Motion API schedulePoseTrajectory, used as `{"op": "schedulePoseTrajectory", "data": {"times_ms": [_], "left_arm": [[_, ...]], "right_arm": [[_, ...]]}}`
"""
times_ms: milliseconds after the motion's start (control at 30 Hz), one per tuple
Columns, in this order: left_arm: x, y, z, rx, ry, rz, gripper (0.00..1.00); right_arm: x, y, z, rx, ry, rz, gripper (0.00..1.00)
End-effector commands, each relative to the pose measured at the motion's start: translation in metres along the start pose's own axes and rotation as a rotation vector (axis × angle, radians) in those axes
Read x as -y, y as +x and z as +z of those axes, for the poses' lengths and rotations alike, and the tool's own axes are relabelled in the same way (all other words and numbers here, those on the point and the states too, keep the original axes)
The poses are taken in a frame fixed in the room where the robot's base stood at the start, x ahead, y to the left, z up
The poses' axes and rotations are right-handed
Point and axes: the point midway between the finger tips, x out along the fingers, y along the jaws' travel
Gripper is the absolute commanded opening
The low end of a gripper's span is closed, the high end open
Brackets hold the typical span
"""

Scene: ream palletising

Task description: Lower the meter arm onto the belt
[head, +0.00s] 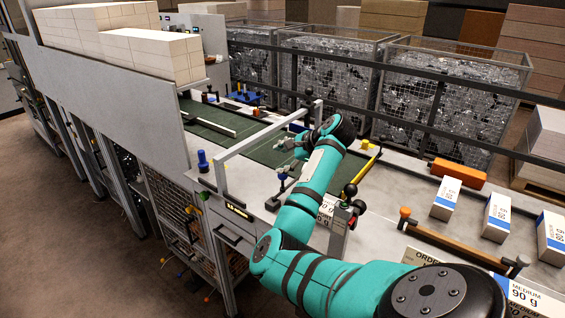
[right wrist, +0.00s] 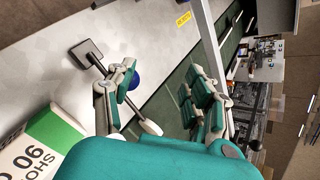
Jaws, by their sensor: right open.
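The meter arm (head: 283,181) stands on a small dark base on the grey bench, beside the green belt (head: 218,139). In the right wrist view its grey bar (right wrist: 150,127) runs from a square base, and a blue knob (right wrist: 134,80) shows close to one finger. I cannot tell whether the bar touches the belt. My right gripper (head: 287,146) is open above the belt's near side, close to the meter arm. In the right wrist view its fingers (right wrist: 163,92) are spread, with nothing clearly held between them. My left gripper is out of view.
A grey gantry frame (head: 221,175) spans the belt just left of my gripper. Wire cages (head: 450,92) stand beyond a black rail.

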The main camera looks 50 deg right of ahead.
Motion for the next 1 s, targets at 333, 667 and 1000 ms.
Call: {"op": "schedulePoseTrajectory", "data": {"times_ms": [333,667,1000], "left_arm": [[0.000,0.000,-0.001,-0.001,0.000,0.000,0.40],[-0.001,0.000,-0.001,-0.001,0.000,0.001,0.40],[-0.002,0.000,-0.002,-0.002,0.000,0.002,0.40]], "right_arm": [[0.023,-0.027,0.019,-0.001,0.002,0.002,0.53],[0.024,-0.028,0.020,0.000,0.002,0.003,0.53],[0.023,-0.028,0.020,0.000,0.002,0.004,0.53]]}}
